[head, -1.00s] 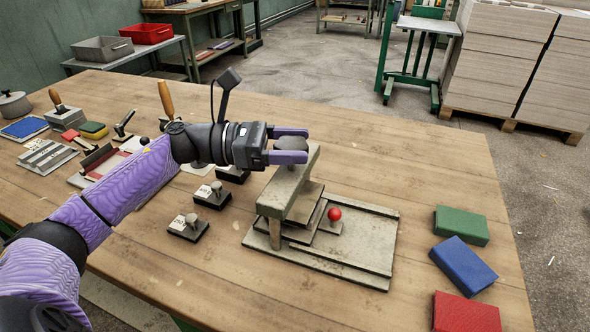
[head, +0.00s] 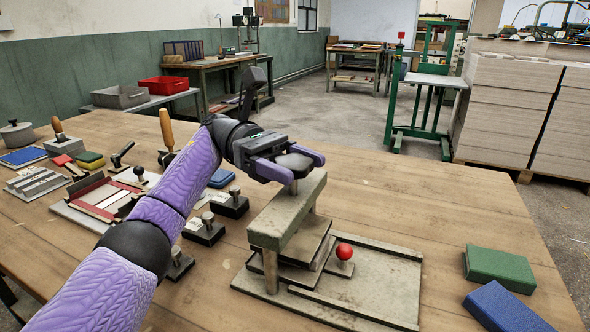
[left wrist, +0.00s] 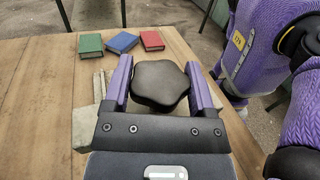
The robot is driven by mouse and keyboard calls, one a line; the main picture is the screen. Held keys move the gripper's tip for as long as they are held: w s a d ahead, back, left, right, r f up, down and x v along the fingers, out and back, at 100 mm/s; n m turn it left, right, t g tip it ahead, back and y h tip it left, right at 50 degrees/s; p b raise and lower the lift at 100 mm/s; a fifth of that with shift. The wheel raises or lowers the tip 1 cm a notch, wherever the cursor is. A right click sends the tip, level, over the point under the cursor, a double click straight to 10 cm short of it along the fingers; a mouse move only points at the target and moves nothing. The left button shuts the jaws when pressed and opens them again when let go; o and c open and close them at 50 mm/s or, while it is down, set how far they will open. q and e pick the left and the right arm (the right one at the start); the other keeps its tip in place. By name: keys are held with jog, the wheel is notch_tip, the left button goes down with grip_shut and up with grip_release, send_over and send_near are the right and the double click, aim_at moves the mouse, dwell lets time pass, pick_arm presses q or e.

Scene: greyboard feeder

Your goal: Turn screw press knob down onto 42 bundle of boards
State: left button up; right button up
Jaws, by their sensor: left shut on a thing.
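The screw press (head: 287,214) stands on its base plate (head: 385,290) in the middle of the table. Its dark lobed knob (head: 294,161) sits above the beam, and the knob also shows in the left wrist view (left wrist: 160,84). My left gripper (head: 303,169) is shut on this knob, a finger on each side. A stack of thin grey boards (head: 303,246) lies under the beam, partly hidden by it. I cannot read a number on the stack. The gap between press foot and stack is hidden. My right gripper is not in view.
A red ball handle (head: 344,252) stands beside the boards. Green (head: 500,268) and blue (head: 506,308) blocks lie at the right; a red block (left wrist: 152,40) shows in the wrist view. Small labelled weights (head: 203,230) stand left of the press. The table behind the press is clear.

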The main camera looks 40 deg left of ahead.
aim_at(294, 160)
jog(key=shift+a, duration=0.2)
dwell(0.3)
pick_arm(q)
jog(key=o, duration=1.2)
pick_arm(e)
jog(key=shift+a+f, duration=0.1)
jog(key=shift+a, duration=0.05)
pick_arm(q)
notch_tip(294, 160, up, 10)
jog(key=p, duration=0.4)
jog(key=shift+r, duration=0.1)
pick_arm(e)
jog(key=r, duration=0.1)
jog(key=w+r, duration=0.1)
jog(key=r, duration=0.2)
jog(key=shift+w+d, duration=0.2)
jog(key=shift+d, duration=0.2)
